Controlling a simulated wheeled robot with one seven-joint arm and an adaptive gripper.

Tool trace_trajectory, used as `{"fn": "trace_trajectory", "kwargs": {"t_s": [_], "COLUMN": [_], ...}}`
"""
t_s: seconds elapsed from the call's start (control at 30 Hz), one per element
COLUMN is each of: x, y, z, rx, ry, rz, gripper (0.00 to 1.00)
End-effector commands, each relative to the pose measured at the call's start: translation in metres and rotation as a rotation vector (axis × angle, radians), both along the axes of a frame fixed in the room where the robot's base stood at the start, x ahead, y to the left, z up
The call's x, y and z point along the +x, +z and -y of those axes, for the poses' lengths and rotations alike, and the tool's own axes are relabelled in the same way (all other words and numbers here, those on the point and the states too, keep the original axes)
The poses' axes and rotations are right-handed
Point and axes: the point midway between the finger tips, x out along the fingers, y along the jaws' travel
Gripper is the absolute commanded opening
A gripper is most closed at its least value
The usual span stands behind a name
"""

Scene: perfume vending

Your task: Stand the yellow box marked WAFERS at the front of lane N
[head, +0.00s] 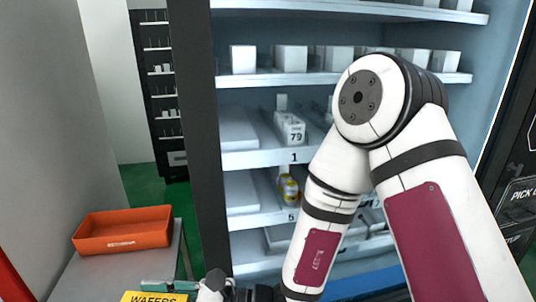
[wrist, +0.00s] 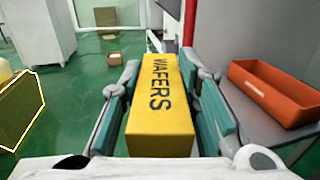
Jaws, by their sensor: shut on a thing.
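The yellow box marked WAFERS (wrist: 160,105) is between the two teal pads of my gripper (wrist: 165,110) in the wrist view, and the gripper is shut on it. In the head view only the box's top part (head: 150,297) shows at the bottom edge, beside part of my gripper. The open vending cabinet has shelves with lanes (head: 255,159). Labels 1 and 5 can be read on two shelf fronts; I cannot make out a label N. My arm hides the right part of the lower shelves.
An orange tray (head: 123,230) sits on a grey table (head: 95,275) left of the cabinet; it also shows in the wrist view (wrist: 275,90). White boxes (head: 291,58) line an upper shelf. A yellow item (head: 288,188) stands in the lane by label 5.

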Motion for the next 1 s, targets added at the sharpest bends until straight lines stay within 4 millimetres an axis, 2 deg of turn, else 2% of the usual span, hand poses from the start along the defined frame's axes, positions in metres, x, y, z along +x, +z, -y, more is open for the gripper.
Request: {"fn": "trace_trajectory", "kwargs": {"t_s": [0.17, 0.27, 0.4, 0.6, 0.8, 0.9, 1.0], "x": [0.047, 0.081, 0.127, 0.178, 0.209, 0.217, 0.220], "y": [-0.009, -0.017, -0.029, -0.047, -0.065, -0.073, -0.079], "z": [0.033, 0.063, 0.115, 0.200, 0.290, 0.330, 0.360], "rx": [0.004, 0.004, 0.007, 0.007, 0.003, 0.001, -0.002], "ry": [-0.131, -0.237, -0.397, -0.626, -0.850, -0.943, -1.015], "rz": [-0.003, -0.004, -0.004, -0.003, -0.003, -0.003, -0.002], "gripper": [0.00, 0.00, 0.00, 0.00, 0.00, 0.00, 0.00]}}
